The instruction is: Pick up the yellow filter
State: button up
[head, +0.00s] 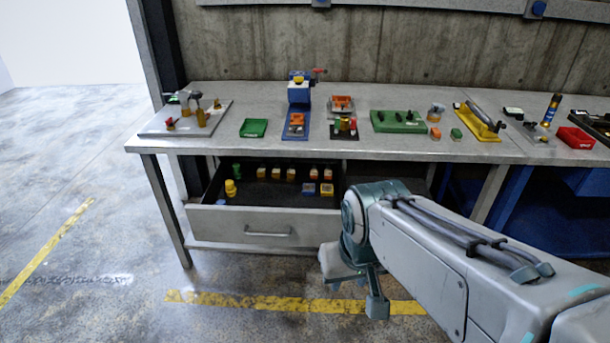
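A small yellow stepped cylinder (231,188), which looks like the yellow filter, stands upright at the left of the open drawer (265,222). My arm reaches in from the lower right. My gripper (358,290) hangs in front of the bench, to the right of the drawer front and well apart from the yellow cylinder. One finger shows, pointing down. The rest of the gripper is partly hidden by its own links, so its opening is unclear. I see nothing held in it.
A green cylinder, several yellow-orange boxes (290,174) and blue-based boxes share the drawer. The bench top (220,143) above overhangs its back and carries a blue press (298,95), a green tray (254,128) and tools. The floor to the left is clear.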

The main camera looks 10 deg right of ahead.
aim_at(326, 189)
jog(key=z, duration=1.35)
jog(key=i, duration=1.75)
jog(key=u, duration=2.6)
